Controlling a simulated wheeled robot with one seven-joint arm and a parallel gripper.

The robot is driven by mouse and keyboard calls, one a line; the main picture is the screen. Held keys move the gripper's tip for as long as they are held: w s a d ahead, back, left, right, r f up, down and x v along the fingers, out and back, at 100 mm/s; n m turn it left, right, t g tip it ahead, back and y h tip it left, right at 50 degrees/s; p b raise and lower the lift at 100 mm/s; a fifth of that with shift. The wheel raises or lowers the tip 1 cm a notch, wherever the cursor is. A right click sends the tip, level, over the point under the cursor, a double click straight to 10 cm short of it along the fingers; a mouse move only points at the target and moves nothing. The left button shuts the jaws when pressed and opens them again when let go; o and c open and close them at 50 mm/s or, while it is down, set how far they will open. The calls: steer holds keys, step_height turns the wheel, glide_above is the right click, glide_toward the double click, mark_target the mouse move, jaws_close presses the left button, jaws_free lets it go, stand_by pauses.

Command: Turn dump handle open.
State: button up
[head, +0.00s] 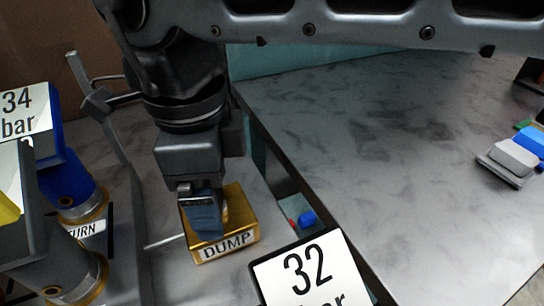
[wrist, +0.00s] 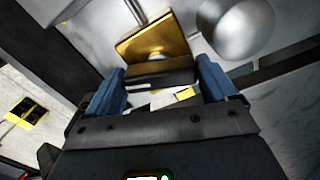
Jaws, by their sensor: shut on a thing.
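The gold dump block (head: 240,210) with its "DUMP" label (head: 229,246) sits low in the middle of the head view. My gripper (head: 208,226) comes down over it from above, its blue fingers in front of the block. In the wrist view, the gold block (wrist: 150,38) lies beyond my gripper (wrist: 161,72). A dark bar, seemingly the dump handle (wrist: 160,74), spans the space between the two blue fingers, and my gripper is shut on it. The handle is hidden behind the fingers in the head view, so its angle is hard to tell.
A "34 bar" sign (head: 20,112) and a blue-capped "RETURN" fitting (head: 70,188) stand on the left. A "32 bar" sign (head: 312,275) stands in front. A grey marbled tabletop (head: 390,150) with mostly clear room lies right, with small blocks (head: 515,157) at its far edge.

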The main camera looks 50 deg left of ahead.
steer(key=shift+n+b, duration=0.8)
steer(key=shift+n, duration=0.9)
steer(key=shift+r+n, duration=0.1)
steer(key=shift+n, duration=0.2)
steer(key=o, duration=0.8)
steer(key=shift+o, duration=0.2)
